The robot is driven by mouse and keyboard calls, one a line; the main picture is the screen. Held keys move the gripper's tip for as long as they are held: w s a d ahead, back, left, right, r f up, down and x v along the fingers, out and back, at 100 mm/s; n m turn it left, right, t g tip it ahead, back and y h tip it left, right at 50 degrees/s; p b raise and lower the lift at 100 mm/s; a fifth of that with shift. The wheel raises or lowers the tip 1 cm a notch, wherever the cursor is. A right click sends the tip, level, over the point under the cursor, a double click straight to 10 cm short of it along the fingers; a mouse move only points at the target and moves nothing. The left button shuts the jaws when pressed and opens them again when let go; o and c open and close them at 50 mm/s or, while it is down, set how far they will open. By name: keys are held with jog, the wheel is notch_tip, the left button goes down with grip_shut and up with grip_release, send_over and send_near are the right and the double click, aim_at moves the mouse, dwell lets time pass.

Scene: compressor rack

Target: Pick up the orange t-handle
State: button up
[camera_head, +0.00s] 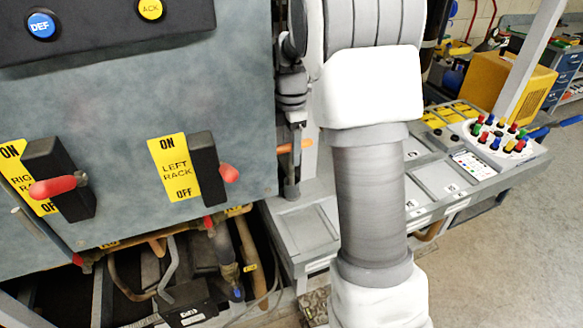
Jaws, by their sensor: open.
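The orange t-handle (285,148) shows as a short, roughly level orange bar near the picture's middle, just right of the grey panel's edge. A slim grey upright part crosses in front of its middle and hides some of it. My gripper (296,124) is seen small and side-on, pointing down at the t-handle from above. It is open. My arm's large white and grey links stand close to its right. I cannot tell from this view whether the fingers are around the handle or only beside it.
The grey panel (110,110) with black rack switches (208,168) and red levers fills the left. Pipes and hoses (165,270) run below it. A grey tray bench (305,232) with labelled compartments extends right, holding a board of colored pegs (495,137). Floor is clear at lower right.

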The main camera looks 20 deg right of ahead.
aim_at(291, 171)
jog(key=shift+w+f, duration=0.15)
jog(key=shift+f, duration=1.8)
grip_shut()
jog(key=shift+r, duration=0.1)
